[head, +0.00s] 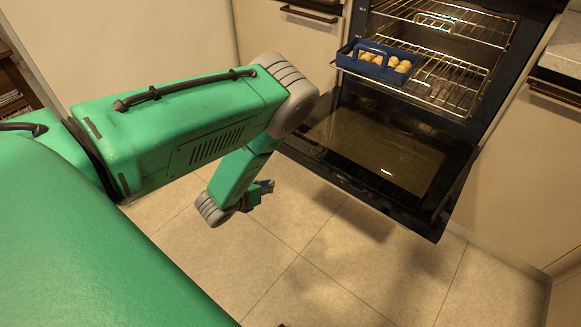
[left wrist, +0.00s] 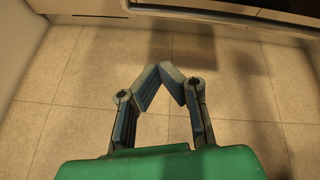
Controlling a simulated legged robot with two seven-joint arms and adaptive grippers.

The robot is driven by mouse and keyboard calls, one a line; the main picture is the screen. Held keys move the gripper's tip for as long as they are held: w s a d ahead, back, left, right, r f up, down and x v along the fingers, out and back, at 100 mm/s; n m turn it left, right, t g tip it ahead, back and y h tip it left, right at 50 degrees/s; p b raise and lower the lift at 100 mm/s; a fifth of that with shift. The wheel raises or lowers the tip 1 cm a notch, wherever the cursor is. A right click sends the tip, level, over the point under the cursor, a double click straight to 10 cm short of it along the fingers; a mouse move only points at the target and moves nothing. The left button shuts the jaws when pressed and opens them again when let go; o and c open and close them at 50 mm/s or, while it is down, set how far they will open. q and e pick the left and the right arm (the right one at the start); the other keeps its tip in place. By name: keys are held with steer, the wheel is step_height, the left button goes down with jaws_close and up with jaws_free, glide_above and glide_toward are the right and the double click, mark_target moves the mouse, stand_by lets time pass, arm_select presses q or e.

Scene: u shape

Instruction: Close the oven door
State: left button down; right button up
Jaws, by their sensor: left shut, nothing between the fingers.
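The oven door (head: 385,160) hangs open, folded down and out from the oven (head: 431,60), with its dark glass inner face up. In the left wrist view a strip of what looks like the door's edge (left wrist: 230,17) crosses the top. My left gripper (head: 267,187) is below and to the left of the door, over the floor, not touching it. In the left wrist view the fingers of my left gripper (left wrist: 159,72) meet at the tips with nothing between them. My right gripper is in neither view.
A blue tray (head: 345,62) with several round, pale brown items sits on a wire rack (head: 455,75) inside the oven. Cabinets with dark handles (head: 309,15) flank the oven. The tiled floor (head: 310,270) in front is clear.

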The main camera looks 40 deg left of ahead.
arm_select(q)
steer(key=w+f+m+t+b, duration=0.1)
steer(key=w+f+m+b, duration=0.35)
steer(key=w, duration=0.55)
steer(key=shift+n+h, duration=0.3)
steer(key=shift+n, duration=0.15)
steer(key=r, duration=0.4)
steer(key=shift+w+a+p, duration=0.15)
steer(key=shift+w+p, duration=0.2)
steer(key=shift+p, duration=0.05)
steer(key=shift+r, duration=0.15)
